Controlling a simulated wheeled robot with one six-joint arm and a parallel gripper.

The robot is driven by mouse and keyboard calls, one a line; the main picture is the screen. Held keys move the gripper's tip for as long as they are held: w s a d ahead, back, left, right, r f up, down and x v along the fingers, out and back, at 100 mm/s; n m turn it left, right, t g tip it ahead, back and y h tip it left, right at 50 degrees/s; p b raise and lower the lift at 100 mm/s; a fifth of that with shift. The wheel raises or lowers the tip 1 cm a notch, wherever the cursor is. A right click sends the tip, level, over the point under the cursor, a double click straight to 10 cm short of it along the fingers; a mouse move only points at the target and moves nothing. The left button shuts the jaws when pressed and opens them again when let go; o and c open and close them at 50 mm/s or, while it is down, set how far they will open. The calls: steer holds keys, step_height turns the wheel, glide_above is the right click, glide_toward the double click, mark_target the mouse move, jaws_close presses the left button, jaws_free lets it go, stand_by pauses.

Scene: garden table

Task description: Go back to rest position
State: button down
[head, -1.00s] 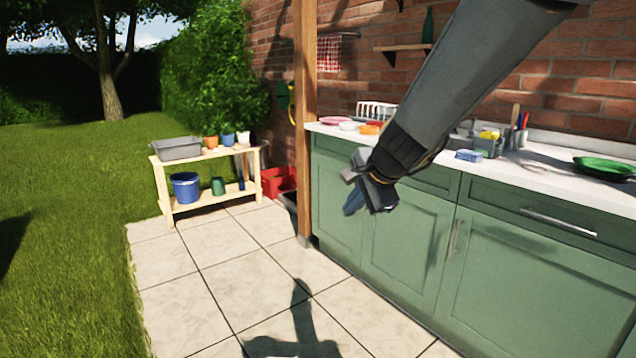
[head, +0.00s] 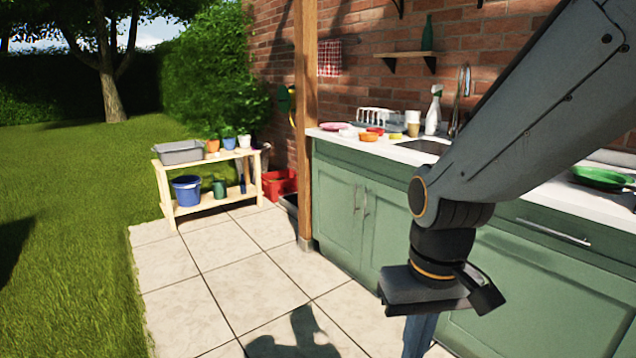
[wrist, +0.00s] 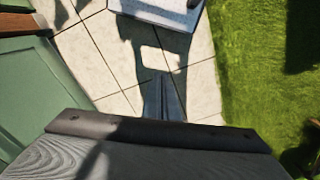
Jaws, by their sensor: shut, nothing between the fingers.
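My gripper (head: 418,340) hangs pointing down in front of the green cabinets, at the bottom of the head view. Its tips run close to the lower picture edge. In the wrist view the narrow grey fingers (wrist: 163,100) are together over the paving, with nothing between them. My arm comes in from the upper right and bends down at the wrist.
The green cabinets (head: 338,205) carry a white counter with dishes, a spray bottle (head: 434,112) and a green pan (head: 601,177). A wooden post (head: 305,120) stands at their left end. A wooden shelf (head: 210,206) holds pots and a blue bucket (head: 187,190). The tiled floor is clear.

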steer(key=d+r+m+p, duration=0.1)
steer(key=d+r+p, duration=0.4)
steer(key=p, duration=0.4)
steer(key=shift+s, duration=0.25)
stand_by(0.4)
